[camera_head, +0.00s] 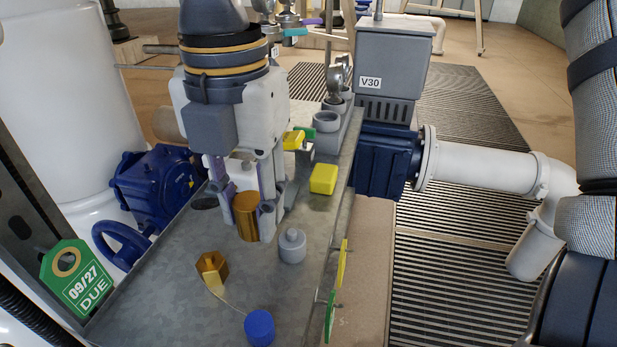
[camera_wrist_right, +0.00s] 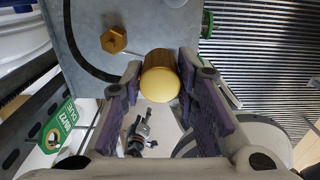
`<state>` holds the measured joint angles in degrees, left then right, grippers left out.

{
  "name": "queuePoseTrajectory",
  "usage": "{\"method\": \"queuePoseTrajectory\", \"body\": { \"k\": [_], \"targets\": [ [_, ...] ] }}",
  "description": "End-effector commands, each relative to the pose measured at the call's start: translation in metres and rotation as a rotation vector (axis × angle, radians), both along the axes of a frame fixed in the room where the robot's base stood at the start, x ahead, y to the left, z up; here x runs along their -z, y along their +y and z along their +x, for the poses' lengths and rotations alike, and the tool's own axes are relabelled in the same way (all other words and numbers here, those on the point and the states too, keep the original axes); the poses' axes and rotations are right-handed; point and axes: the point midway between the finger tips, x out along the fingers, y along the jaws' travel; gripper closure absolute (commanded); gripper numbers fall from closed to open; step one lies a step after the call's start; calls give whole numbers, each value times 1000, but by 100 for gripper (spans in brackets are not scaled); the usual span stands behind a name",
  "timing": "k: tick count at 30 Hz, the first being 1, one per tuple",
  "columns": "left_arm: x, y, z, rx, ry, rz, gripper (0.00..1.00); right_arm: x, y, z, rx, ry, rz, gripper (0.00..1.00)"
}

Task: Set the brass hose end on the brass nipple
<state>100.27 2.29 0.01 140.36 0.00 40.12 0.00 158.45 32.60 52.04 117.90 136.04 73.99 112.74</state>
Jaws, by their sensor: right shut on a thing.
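The brass nipple (camera_head: 212,269) is a hexagonal piece on the grey metal bench top, in front and to the left of the hose end in the head view. It also shows in the right wrist view (camera_wrist_right: 113,40). The two are apart. My left gripper is not in view.
A blue cap (camera_head: 259,327) lies near the nipple, with a thin line between them. A grey knobbed cap (camera_head: 292,246) and a yellow block (camera_head: 323,179) stand to the right. A blue valve (camera_head: 155,187) is at the left; a green tag (camera_head: 78,279) hangs at lower left.

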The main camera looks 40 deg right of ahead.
Motion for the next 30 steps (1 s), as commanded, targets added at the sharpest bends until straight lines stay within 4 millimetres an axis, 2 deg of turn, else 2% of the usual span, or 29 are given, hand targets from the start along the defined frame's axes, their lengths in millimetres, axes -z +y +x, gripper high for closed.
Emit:
{"method": "queuePoseTrajectory", "body": {
  "k": [8, 21, 30],
  "targets": [
    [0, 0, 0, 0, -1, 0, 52, 9, 15, 18, 2, -4, -1, 92],
    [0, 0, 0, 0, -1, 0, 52, 29, 48, 60, 2, -4, -1, 92],
    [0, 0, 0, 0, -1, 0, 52, 51, 47, 59, 2, -4, -1, 92]
  ]
}}
